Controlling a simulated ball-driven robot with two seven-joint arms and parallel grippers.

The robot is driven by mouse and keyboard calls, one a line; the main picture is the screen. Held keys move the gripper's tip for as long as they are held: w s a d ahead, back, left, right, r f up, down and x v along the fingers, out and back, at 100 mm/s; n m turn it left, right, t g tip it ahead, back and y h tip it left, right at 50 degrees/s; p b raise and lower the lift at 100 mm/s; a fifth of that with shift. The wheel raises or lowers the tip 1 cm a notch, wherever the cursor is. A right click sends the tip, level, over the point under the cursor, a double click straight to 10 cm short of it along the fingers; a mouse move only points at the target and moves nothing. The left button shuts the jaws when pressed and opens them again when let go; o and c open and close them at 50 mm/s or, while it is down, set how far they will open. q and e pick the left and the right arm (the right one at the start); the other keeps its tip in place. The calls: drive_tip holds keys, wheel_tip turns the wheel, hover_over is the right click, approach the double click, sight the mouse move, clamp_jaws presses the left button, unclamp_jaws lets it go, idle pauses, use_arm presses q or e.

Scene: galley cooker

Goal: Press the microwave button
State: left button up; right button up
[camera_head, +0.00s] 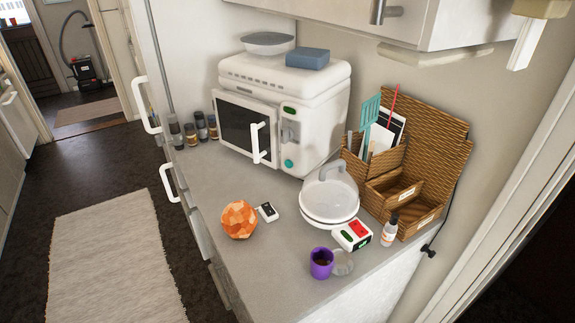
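The white microwave (320,110) stands on the grey counter against the wall. Its front has a dark door window (240,125) with a white upright handle (258,143). Right of the door, its control strip has a small green display (289,109), a grey knob (290,132) and a round teal button (289,163) near the bottom. The button is in plain view with nothing in front of it. I cannot tell whether the door is fully shut. Neither of my grippers can be seen in the head view.
A bowl (268,42) and a blue box (307,58) sit on the microwave. Jars (201,126) stand left of it; an orange faceted ball (239,219), a white kettle-like vessel (331,196), a purple cup (321,263) and a wicker organizer (435,150) share the counter. A cabinet (460,22) overhangs.

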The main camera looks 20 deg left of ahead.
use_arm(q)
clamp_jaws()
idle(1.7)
